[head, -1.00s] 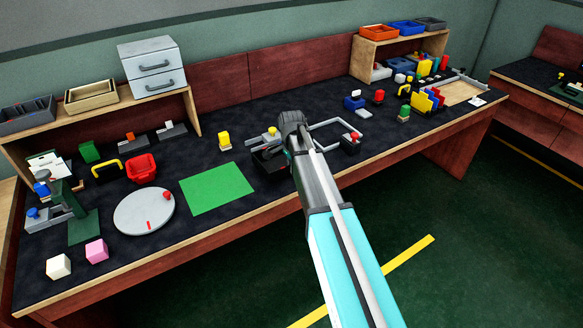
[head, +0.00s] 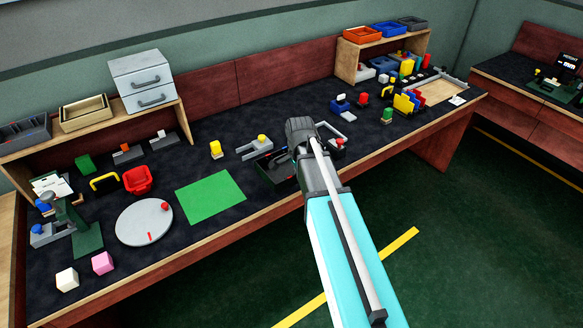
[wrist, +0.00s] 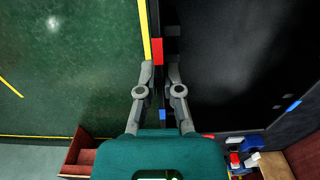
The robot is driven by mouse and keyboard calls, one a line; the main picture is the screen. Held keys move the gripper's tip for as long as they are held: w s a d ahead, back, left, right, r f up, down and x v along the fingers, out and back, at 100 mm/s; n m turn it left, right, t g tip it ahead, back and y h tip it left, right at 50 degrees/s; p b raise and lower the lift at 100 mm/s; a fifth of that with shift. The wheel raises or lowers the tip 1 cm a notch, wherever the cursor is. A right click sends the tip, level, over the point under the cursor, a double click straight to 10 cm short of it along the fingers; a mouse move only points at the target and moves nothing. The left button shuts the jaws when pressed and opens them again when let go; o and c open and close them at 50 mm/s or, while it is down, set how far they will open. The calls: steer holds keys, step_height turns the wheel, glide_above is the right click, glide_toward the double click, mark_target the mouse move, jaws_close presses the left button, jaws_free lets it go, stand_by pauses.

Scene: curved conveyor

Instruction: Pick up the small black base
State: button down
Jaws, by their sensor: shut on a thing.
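A black, tray-like base (head: 284,186) sits close to the table's front edge in the head view, left of my gripper and partly hidden by my arm. My gripper (wrist: 160,72) points down at the table's edge in the wrist view. Its fingers are shut on a thin dark upright piece, which looks like a wall of the black base. A red patch (wrist: 158,52) shows between the fingertips and a blue patch (wrist: 162,115) lower down. In the head view my arm hides the fingertips, and I cannot tell whether the base is lifted.
A grey bracket with a yellow knob (head: 256,147) stands just behind the base. A green mat (head: 210,197) lies to the left. A grey frame (head: 333,135) with a dark block is close on the right. The floor is open in front of the table.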

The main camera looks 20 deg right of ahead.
steer(key=shift+s+d+r, duration=0.15)
steer(key=shift+s+r, duration=0.1)
steer(key=shift+s, duration=0.25)
steer(key=shift+s+d+r, duration=0.1)
steer(key=shift+s+r, duration=0.1)
steer(key=shift+s, duration=0.25)
